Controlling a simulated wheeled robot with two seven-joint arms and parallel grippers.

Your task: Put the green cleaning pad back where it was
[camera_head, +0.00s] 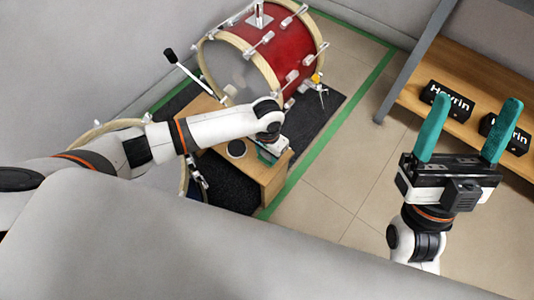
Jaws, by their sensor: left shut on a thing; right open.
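My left gripper (272,152) reaches in from the left and points down over the right end of a small wooden table (262,178). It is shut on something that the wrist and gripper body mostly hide. A small green patch shows beneath it; it could be the green cleaning pad or a teal finger, and I cannot tell which. I cannot tell whether the held thing touches the tabletop. My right gripper (462,130) is at the right, with two teal fingers wide apart and nothing between them.
A dark round object (236,149) lies on the small table. A red drum (272,52) stands behind it on a dark mat (322,118). A wooden shelf (458,72) at the right holds black boxes (447,101). Tiled floor (345,165) between is clear.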

